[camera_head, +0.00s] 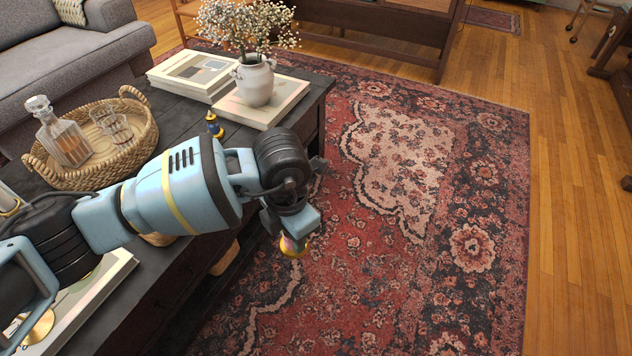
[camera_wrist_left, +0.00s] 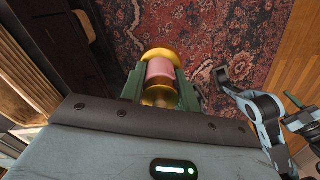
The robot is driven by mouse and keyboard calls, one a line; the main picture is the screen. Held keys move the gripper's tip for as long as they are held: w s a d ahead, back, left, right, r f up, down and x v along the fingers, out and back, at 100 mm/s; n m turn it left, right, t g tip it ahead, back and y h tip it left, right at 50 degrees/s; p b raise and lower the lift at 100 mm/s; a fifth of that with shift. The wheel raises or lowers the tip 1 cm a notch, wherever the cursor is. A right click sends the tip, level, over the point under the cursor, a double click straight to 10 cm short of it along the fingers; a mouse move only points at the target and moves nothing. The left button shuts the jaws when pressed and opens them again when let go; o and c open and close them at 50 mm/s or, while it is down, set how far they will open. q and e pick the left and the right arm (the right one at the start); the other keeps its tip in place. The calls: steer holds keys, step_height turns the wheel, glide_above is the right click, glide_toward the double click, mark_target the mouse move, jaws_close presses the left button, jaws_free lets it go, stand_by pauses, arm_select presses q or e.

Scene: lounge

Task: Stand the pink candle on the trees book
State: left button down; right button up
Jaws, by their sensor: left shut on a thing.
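The pink candle (camera_wrist_left: 160,72), with gold at both ends, is between the fingers of my left gripper (camera_wrist_left: 160,80) in the left wrist view. In the head view my left gripper (camera_head: 287,232) is shut on it past the table's right edge, above the rug; the gold end (camera_head: 295,249) points down, and little pink shows. Books lie on the dark table (camera_head: 150,305): one under a vase (camera_head: 262,108), a stack (camera_head: 188,87) beside it, and one at the near left (camera_head: 95,291), partly behind my arm. I cannot tell which is the trees book.
A white vase (camera_head: 254,83) of flowers stands on the far book. A wicker tray (camera_head: 143,146) with a decanter (camera_head: 60,134) and glasses is left of my arm. A small blue-and-gold object (camera_head: 213,124) stands nearby. The patterned rug (camera_head: 410,240) right of the table is clear.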

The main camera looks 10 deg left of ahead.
arm_select(q)
steer(key=s+a+r+m, duration=0.4)
steer(key=a+r+m, duration=0.1)
steer(key=m, duration=0.8)
steer(key=s+a+r+m, duration=0.5)
steer(key=a+r+m, duration=0.1)
steer(key=m, duration=0.8)
steer(key=shift+a, duration=0.6)
steer(key=shift+s+a, duration=0.1)
